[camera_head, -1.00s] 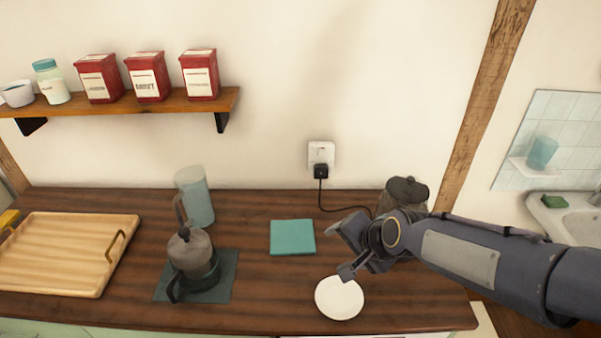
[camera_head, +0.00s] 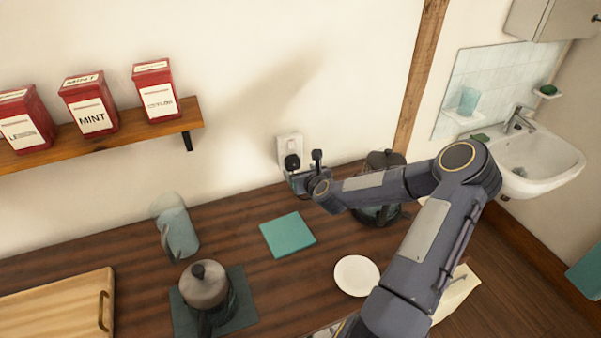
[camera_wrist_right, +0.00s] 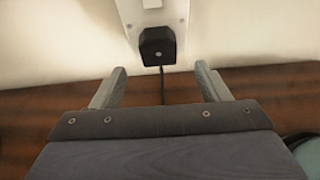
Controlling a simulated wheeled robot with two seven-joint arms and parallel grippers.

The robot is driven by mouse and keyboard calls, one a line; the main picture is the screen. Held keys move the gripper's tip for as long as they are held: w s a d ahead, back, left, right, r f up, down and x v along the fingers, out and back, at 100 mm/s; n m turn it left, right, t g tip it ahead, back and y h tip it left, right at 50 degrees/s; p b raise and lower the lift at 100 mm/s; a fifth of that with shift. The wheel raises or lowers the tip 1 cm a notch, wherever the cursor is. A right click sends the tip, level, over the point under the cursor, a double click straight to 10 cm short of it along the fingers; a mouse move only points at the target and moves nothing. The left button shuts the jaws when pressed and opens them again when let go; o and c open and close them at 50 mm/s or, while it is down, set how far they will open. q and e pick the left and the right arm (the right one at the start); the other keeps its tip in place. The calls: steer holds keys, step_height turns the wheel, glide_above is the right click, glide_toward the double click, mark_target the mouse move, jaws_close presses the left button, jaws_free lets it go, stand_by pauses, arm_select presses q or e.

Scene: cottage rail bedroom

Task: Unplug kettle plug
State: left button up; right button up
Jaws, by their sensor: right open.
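The black kettle plug (camera_head: 292,161) sits in the white wall socket (camera_head: 290,145). In the right wrist view the plug (camera_wrist_right: 157,45) is in the lower part of the socket plate, with its cord hanging straight down. My right gripper (camera_head: 305,169) is open just in front of the plug. In the wrist view its fingers (camera_wrist_right: 161,70) stand apart, the plug lying ahead of the gap between them, and nothing is held. The dark-lidded kettle (camera_head: 387,159) stands at the counter's right end, partly hidden by my right arm. My left gripper is not in view.
A shelf (camera_head: 110,142) with red tins is above left. A sink (camera_head: 535,160) is at right.

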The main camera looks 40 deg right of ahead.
mark_target(294, 166)
steer(key=p+x, duration=0.1)
steer(key=x, duration=0.3)
steer(key=shift+w+f, duration=0.2)
steer(key=shift+w, duration=0.2)
steer(key=c, duration=1.1)
steer(key=shift+s+a+b, duration=0.15)
steer(key=shift+s+a, duration=0.1)
steer(key=shift+s, duration=0.65)
steer(key=shift+s+a+b, duration=0.2)
steer(key=shift+s+a, duration=0.1)
steer(key=shift+s, duration=0.6)
steer(key=shift+s+a+b, duration=0.15)
steer(key=shift+s+a, duration=0.1)
steer(key=shift+s, duration=0.6)
